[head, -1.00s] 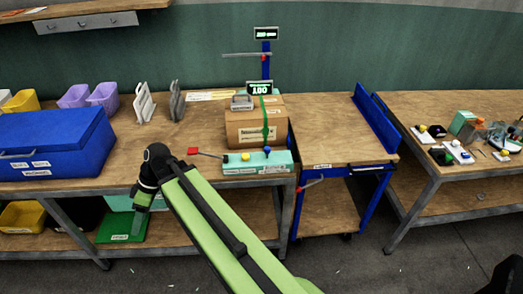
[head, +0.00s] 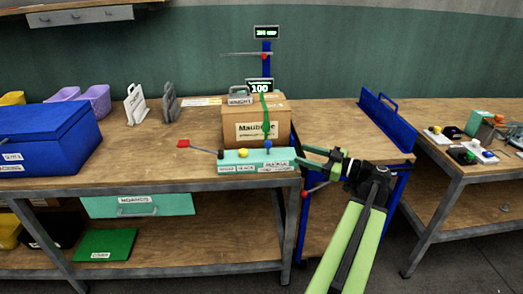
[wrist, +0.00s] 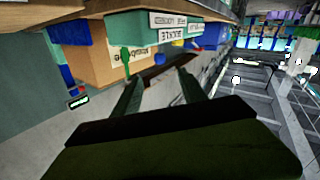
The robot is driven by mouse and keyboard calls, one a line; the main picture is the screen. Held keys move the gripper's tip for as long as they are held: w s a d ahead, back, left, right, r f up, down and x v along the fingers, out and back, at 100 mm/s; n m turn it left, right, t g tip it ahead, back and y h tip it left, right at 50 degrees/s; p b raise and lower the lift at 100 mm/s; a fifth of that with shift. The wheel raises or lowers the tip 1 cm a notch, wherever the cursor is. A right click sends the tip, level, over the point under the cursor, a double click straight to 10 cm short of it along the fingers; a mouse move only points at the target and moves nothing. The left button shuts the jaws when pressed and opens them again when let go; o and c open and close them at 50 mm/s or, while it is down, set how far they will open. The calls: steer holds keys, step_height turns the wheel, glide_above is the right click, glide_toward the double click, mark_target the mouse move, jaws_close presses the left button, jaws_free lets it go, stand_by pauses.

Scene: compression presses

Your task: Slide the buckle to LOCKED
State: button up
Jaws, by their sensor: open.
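The teal control base (head: 228,168) stands at the front edge of the bench, before a cardboard box (head: 236,118) with a green strap (head: 264,115). On it are a yellow knob (head: 243,153), a blue knob (head: 267,145) and a lever with a red handle (head: 183,144). My gripper (head: 308,159) is open and empty, just right of the base. The wrist view shows the base (wrist: 125,27) tilted, beyond the two apart fingers (wrist: 160,76).
A blue bin (head: 50,140) stands on the left of the bench. A blue-framed cart (head: 345,130) with an upright rail adjoins it on the right, under my arm. A side table (head: 470,160) with small items is further right. A display post (head: 267,65) rises behind the box.

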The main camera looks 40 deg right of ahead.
mark_target(268, 148)
steer(key=x, duration=1.7)
steer(key=shift+w+a, duration=0.15)
steer(key=shift+w, duration=0.1)
steer(key=shift+f, duration=0.1)
jaws_close()
stand_by(0.5)
